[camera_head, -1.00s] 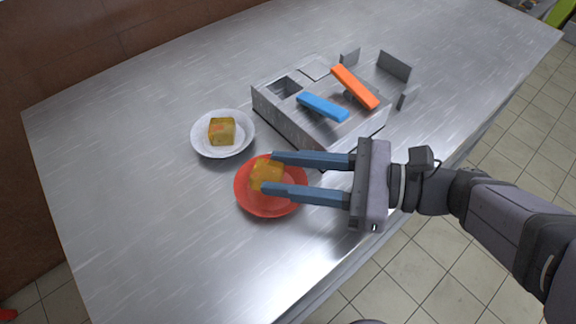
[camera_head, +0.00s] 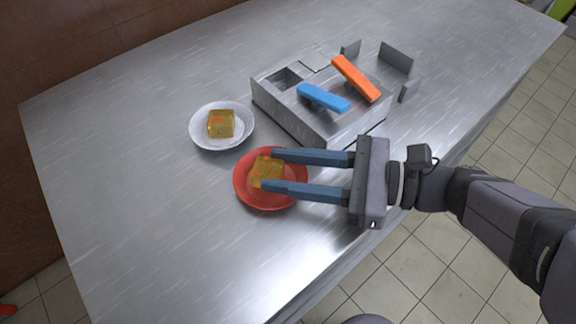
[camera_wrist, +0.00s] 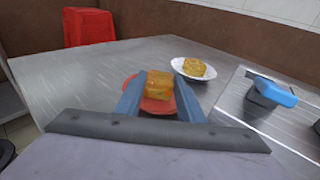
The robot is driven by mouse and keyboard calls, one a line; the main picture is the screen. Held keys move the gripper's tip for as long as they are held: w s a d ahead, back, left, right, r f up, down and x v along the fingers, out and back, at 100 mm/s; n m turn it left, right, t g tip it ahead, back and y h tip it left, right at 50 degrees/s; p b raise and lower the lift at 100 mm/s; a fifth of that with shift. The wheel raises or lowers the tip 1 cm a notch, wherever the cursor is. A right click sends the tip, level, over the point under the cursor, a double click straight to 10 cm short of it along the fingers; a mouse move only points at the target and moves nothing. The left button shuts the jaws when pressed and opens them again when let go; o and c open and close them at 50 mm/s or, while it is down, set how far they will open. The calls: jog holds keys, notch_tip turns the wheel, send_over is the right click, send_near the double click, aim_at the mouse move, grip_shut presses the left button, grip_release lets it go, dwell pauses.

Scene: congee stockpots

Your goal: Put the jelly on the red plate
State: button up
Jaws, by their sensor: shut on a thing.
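A yellow-amber jelly cube (camera_head: 266,171) is between the fingertips of my gripper (camera_head: 268,170), over the red plate (camera_head: 262,202). My gripper is shut on this jelly; the wrist view shows the cube (camera_wrist: 159,85) between the two fingers, with the red plate (camera_wrist: 152,106) below it. I cannot tell whether the cube touches the plate. A second jelly cube (camera_head: 221,124) with reddish bits sits on a white plate (camera_head: 202,139), behind and left of the red plate.
A metal stand (camera_head: 310,125) with a blue bar (camera_head: 323,98) and an orange bar (camera_head: 356,78) is just behind my gripper. A red object (camera_wrist: 90,26) stands beyond the table in the wrist view. The left part of the metal table (camera_head: 110,200) is clear.

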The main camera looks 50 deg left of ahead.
jog(key=shift+f, duration=0.25)
jog(key=o, duration=1.1)
jog(key=shift+c, duration=1.1)
jog(key=shift+w+d, duration=0.1)
jog(key=shift+p+v, duration=0.95)
jog(key=shift+v, duration=1.45)
jog(key=shift+r, duration=0.15)
notch_tip(320, 180, up, 7)
jog(key=p, duration=0.8)
